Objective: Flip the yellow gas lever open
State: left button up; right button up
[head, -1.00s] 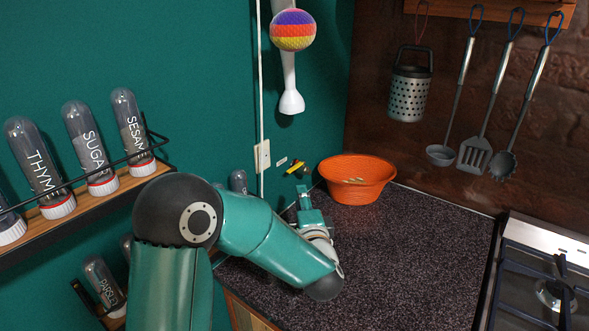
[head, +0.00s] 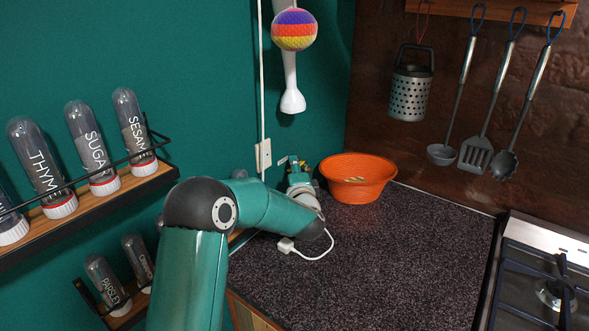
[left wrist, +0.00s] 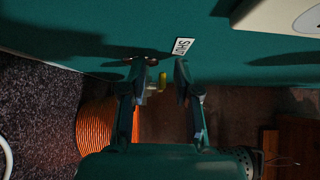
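The yellow gas lever (left wrist: 162,80) shows in the left wrist view as a small yellow piece on a valve by the teal wall. A white label reading "SHUT" (left wrist: 183,46) is on the wall close to it. My left gripper (left wrist: 161,66) is open, its two fingers on either side of the lever's yellow end. I cannot tell whether a finger touches it. In the head view my left gripper (head: 296,166) is at the wall in the back left corner of the counter and hides most of the lever. My right gripper is not in view.
An orange bowl (head: 358,190) stands just right of my left gripper. A white plug with cord (head: 287,245) lies on the dark counter (head: 400,260). A wall socket (head: 263,155) is left of the gripper. A stove (head: 545,270) is at the right.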

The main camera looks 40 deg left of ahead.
pick_arm(q)
grip_shut()
